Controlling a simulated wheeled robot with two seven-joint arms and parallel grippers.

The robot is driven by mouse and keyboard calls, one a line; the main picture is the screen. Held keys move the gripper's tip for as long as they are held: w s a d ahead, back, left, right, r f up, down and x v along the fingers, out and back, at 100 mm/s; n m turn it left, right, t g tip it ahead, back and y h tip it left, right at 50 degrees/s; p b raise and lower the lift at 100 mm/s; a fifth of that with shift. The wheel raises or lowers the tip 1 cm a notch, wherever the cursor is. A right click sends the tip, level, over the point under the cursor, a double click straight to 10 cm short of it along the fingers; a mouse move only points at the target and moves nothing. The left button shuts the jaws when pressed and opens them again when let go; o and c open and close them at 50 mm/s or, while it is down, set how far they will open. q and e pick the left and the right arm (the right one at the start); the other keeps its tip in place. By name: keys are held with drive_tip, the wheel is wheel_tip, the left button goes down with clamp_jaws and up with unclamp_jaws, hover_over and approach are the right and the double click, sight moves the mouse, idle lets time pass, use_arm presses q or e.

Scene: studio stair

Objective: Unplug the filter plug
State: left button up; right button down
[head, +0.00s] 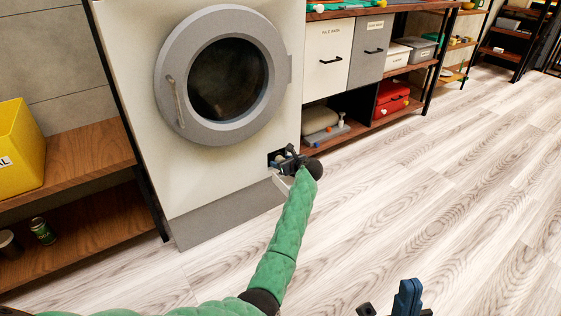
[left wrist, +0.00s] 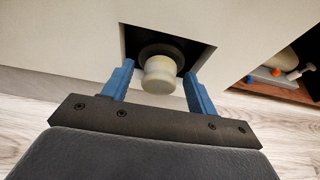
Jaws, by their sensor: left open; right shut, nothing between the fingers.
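The filter plug (left wrist: 159,78) is a cream, round-ended cylinder on a dark round base. It sits in a dark square recess (left wrist: 130,40) low on the front of the white washing machine (head: 225,165). My left gripper (left wrist: 158,72) is open, with one blue finger on each side of the plug; I cannot tell whether they touch it. In the head view, my left gripper (head: 284,160) is at the recess at the machine's lower right and hides the plug. My right gripper (head: 407,298) is shut and empty at the bottom edge, over the floor.
A wooden shelf with a yellow bin (head: 20,145) and a green can (head: 42,231) stands left of the machine. Shelving with a red case (head: 392,98) and a grey folded item (head: 320,119) stands to its right. The wood floor (head: 450,190) in front is clear.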

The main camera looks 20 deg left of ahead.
idle(0.3)
use_arm(q)
clamp_jaws()
idle(0.3)
drive_tip(key=shift+s+d, duration=0.15)
